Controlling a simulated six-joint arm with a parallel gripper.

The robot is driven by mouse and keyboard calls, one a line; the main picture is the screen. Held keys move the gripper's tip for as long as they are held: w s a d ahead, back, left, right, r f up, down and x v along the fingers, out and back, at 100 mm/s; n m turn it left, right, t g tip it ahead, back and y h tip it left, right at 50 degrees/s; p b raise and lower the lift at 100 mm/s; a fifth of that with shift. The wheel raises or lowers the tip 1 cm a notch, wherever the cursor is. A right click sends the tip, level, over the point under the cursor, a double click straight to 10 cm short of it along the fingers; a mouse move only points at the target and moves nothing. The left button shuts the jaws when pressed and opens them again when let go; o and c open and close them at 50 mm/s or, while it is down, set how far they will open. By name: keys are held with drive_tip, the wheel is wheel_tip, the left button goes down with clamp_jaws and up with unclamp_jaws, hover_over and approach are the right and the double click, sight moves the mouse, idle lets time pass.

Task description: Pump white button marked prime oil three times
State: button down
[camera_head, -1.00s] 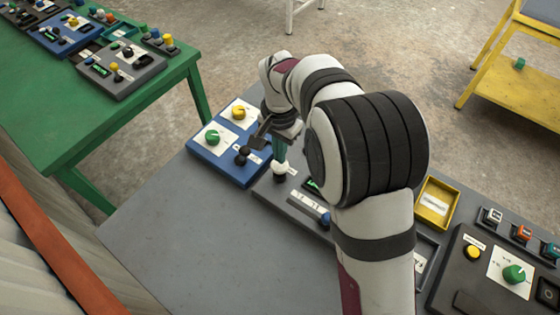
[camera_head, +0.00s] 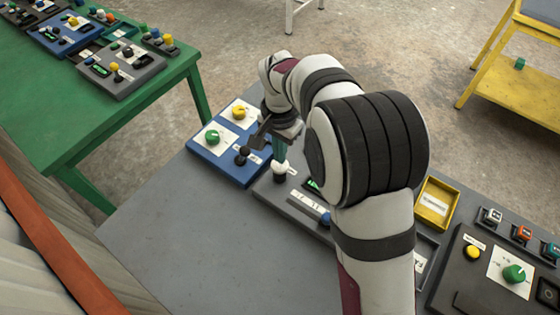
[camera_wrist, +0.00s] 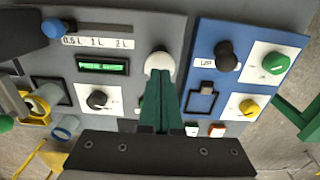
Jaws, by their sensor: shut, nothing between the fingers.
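The white button (camera_head: 280,170) is a round knob on the dark grey panel (camera_head: 263,191), near its left end. In the wrist view the white button (camera_wrist: 159,62) is partly covered by my fingers. My gripper (camera_head: 280,160) has green fingers pointing down at the button's top. The gripper (camera_wrist: 160,78) is shut and empty, its tips over the button. The tips look touching or very close; I cannot tell which. The button's label is not readable. A small display (camera_wrist: 102,65) beside it shows green text.
A blue panel (camera_head: 232,172) with a black lever (camera_head: 242,157) and green and yellow knobs adjoins the grey panel. The wrist view shows a blue button (camera_wrist: 54,28) and a black knob (camera_wrist: 97,99). A yellow tray (camera_head: 421,211) lies right of my arm. The grey table's front left is clear.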

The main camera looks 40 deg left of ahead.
drive_tip(key=shift+f, duration=1.5)
idle(0.4)
drive_tip(key=shift+r, duration=3.8)
